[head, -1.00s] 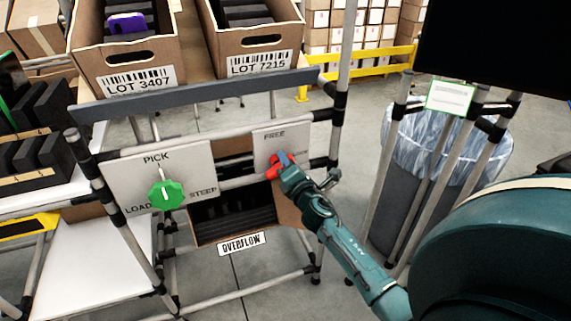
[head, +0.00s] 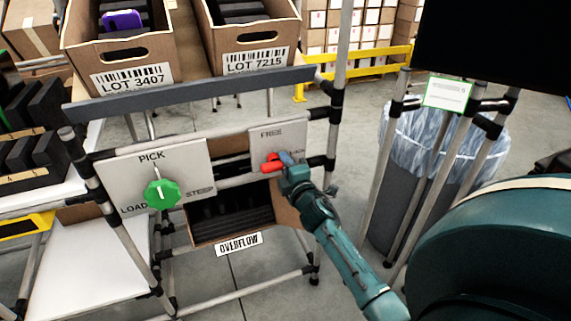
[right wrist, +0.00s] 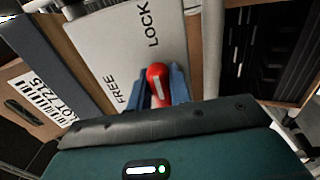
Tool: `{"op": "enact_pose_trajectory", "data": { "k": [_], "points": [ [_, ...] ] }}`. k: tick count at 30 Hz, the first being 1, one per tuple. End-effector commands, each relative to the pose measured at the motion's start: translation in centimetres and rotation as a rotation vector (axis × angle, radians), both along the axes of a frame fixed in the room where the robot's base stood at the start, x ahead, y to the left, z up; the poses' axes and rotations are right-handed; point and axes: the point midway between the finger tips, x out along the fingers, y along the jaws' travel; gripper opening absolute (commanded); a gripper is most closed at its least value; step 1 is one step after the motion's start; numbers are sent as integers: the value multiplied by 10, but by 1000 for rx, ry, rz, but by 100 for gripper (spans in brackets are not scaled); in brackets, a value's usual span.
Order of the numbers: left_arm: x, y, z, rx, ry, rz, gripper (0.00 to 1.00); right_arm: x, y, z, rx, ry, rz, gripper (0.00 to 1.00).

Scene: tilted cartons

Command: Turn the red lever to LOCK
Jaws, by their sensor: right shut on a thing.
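The red lever (head: 270,166) sits on a pale plate (head: 265,137) on the pipe rack in the head view. The plate reads FREE at its top; the label at its right is partly covered by my gripper. In the right wrist view the red lever (right wrist: 157,76) has a white stripe and stands between the two blue fingers. The plate there (right wrist: 110,50) shows FREE and LOCK clearly. My right gripper (head: 285,160) is shut on the lever; it also shows in the wrist view (right wrist: 163,88). My left gripper is not in view.
A green knob (head: 162,194) on a PICK plate is to the left. An overflow carton (head: 285,206) is below the lever. Two lot cartons, LOT 3407 (head: 128,60) and LOT 7215 (head: 250,48), tilt above. Rack posts and a lined bin (head: 400,205) stand at right.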

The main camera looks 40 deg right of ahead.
Motion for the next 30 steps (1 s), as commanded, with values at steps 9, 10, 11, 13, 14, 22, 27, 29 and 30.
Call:
{"op": "enact_pose_trajectory", "data": {
  "k": [9, 10, 11, 13, 14, 22, 27, 29, 30],
  "points": [
    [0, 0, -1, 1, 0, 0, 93, 0, 2, -2, 13, 0, 3, 0],
    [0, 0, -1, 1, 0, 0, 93, 0, 2, -2, 13, 0, 3, 0],
    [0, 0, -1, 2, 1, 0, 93, 0, 2, -2, 13, 0, 3, 0],
    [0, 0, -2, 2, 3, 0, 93, 0, 2, -2, 13, 0, 3, 22],
    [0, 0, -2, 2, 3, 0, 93, 0, 2, -2, 13, 0, 3, 25],
    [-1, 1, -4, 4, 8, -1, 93, 0, 1, -1, 10, -1, 2, 42],
    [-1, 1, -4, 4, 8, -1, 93, 0, 1, 0, 9, -1, 1, 42],
    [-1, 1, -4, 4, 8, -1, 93, -3, 1, -1, 8, -1, 1, 42],
    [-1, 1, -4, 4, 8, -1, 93, -6, 2, -1, 8, 0, 1, 42]
  ]
}}
